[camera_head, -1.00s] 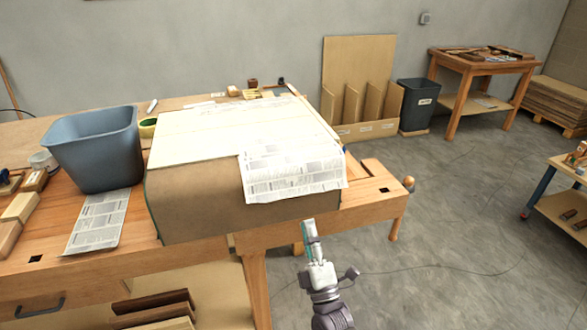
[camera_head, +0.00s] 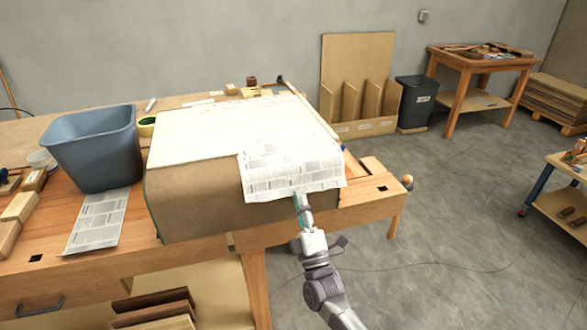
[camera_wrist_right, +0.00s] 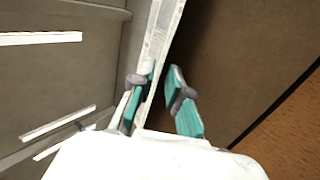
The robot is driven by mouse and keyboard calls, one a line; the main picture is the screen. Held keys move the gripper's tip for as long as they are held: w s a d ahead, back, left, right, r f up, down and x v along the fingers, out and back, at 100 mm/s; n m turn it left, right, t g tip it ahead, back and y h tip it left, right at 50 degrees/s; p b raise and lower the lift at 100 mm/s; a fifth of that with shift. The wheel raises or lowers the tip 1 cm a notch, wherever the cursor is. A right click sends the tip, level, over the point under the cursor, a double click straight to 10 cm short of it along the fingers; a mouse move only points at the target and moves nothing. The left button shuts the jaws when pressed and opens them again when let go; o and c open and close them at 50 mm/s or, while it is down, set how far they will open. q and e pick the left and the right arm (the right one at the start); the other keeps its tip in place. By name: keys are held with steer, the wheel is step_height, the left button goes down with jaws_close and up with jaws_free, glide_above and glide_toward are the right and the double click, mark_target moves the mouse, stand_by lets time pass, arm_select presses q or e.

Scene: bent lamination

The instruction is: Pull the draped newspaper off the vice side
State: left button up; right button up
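The draped newspaper (camera_head: 285,165) lies over the front right corner of a brown-sided form with a pale top (camera_head: 220,205); its lower part hangs down the front. The wooden vice (camera_head: 375,185) is at the right bench end. My right gripper (camera_head: 299,198) is at the newspaper's hanging lower edge. In the right wrist view, the teal fingers (camera_wrist_right: 160,72) are apart, with the newspaper (camera_wrist_right: 160,35) seen nearly edge-on between them, close to the left finger. I cannot tell whether they touch it. My left gripper is not in view.
A blue-grey bin (camera_head: 95,150) stands on the left of the workbench (camera_head: 40,250), beside another newspaper sheet (camera_head: 98,222). Wood blocks (camera_head: 15,210) lie at far left. The floor (camera_head: 450,230) right of the bench is clear near my arm.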

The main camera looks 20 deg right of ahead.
jaws_close()
steer(key=shift+s+r+p, duration=0.3)
steer(key=shift+r+p, duration=0.1)
steer(key=shift+p, duration=0.15)
steer(key=shift+s+r+p, duration=0.9)
steer(key=shift+r+p, duration=0.3)
steer(key=shift+p, duration=0.4)
steer(key=shift+s+r+p, duration=0.85)
steer(key=shift+r+p, duration=0.3)
steer(key=shift+p, duration=0.4)
